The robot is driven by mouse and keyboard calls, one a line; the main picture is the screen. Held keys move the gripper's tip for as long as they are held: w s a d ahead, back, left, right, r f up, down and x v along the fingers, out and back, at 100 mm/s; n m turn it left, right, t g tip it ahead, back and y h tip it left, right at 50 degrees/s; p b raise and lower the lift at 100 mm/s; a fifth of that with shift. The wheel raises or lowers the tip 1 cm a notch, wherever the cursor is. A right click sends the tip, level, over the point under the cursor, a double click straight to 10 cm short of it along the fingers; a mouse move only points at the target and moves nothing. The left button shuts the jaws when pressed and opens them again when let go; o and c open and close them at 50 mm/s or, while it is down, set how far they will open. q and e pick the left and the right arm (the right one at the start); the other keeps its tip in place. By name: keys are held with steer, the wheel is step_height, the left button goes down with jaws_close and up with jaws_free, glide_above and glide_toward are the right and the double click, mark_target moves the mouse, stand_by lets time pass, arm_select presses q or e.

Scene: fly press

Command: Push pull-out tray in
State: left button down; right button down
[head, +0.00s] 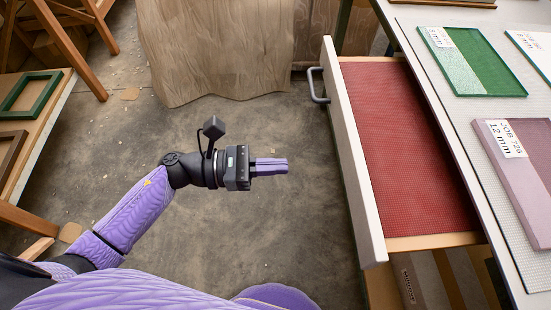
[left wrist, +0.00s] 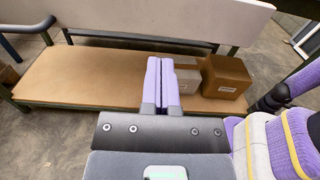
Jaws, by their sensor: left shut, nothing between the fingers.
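The pull-out tray (head: 410,150) stands open below the table on the right of the head view. It has a red lined floor, a pale front panel (head: 350,150) and a grey bar handle (head: 317,85) near its far end. My left gripper (head: 286,166) is shut and empty, pointing right at the front panel with a gap between them. In the left wrist view the shut purple fingers (left wrist: 161,82) show below the pale panel (left wrist: 190,15); the handle (left wrist: 28,25) is at upper left. My right gripper is not in view.
The table (head: 450,110) above the tray holds a green glass sheet (head: 470,60) and a pink one (head: 515,160). Boxes (left wrist: 224,76) rest on a low wooden shelf (left wrist: 90,75). A wooden bench (head: 40,130) with frames stands at left. The floor (head: 240,130) between is clear.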

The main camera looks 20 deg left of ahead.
mark_target(347, 164)
arm_select(q)
steer(key=x, duration=0.9)
steer(key=shift+d+f+b, duration=0.1)
steer(key=shift+d+b, duration=0.05)
steer(key=shift+b, duration=0.15)
steer(key=shift+w+d, duration=0.15)
steer(key=shift+d, duration=0.15)
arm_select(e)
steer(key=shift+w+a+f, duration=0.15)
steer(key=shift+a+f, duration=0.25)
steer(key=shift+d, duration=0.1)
